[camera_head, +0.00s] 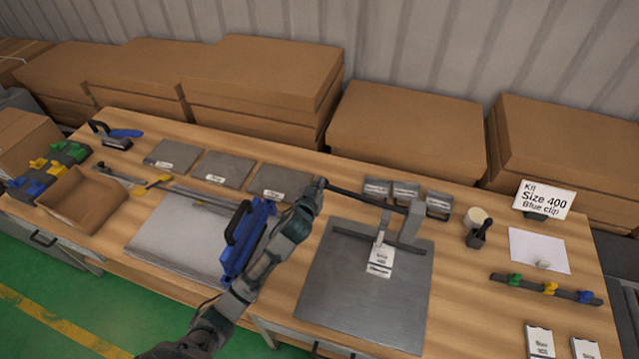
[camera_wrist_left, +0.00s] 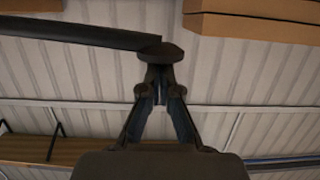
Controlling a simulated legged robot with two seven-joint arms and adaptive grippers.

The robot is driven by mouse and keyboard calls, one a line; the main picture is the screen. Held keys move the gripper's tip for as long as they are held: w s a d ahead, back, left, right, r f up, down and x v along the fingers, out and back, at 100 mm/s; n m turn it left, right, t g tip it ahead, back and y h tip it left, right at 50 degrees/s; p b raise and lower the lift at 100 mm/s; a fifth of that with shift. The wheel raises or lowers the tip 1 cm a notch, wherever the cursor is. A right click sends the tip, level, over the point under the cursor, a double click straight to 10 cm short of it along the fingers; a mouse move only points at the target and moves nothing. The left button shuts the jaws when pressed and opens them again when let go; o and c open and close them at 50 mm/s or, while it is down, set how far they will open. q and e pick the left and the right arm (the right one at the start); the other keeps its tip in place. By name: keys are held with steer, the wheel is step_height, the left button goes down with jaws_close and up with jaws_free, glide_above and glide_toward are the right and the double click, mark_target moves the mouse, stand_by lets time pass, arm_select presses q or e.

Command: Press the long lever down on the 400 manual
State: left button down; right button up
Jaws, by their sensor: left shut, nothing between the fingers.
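The long dark lever (camera_head: 366,199) reaches left from the grey upright (camera_head: 411,222) of the manual press, whose dark metal base plate (camera_head: 350,290) lies on the bench. A white label (camera_head: 380,260) stands below the upright; its small print is hard to read. My left gripper (camera_head: 318,186) is at the lever's free left end. My right gripper is out of view.
A blue-handled tool (camera_head: 245,240) lies on a grey plate (camera_head: 165,240) beside my left forearm. Small grey blocks (camera_head: 405,190) stand behind the lever. A sign (camera_head: 544,199) reads "Kit Size 400 Blue clip". Cardboard boxes (camera_head: 405,125) line the back.

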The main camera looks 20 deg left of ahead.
arm_select(q)
steer(key=shift+f, duration=0.1)
step_height(320, 180, down, 11)
steer(key=n+h+b, duration=0.1)
steer(key=n+b, duration=0.2)
steer(key=b, duration=0.1)
steer(key=shift+s+a, duration=0.25)
steer(key=shift+s, duration=0.05)
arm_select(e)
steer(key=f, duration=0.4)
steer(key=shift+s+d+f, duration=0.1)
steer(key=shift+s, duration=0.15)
arm_select(q)
step_height(320, 180, up, 6)
steer(key=a+p, duration=0.1)
steer(key=p, duration=0.3)
steer(key=v, duration=0.9)
steer(key=shift+s+a+b, duration=0.2)
steer(key=shift+b, duration=0.1)
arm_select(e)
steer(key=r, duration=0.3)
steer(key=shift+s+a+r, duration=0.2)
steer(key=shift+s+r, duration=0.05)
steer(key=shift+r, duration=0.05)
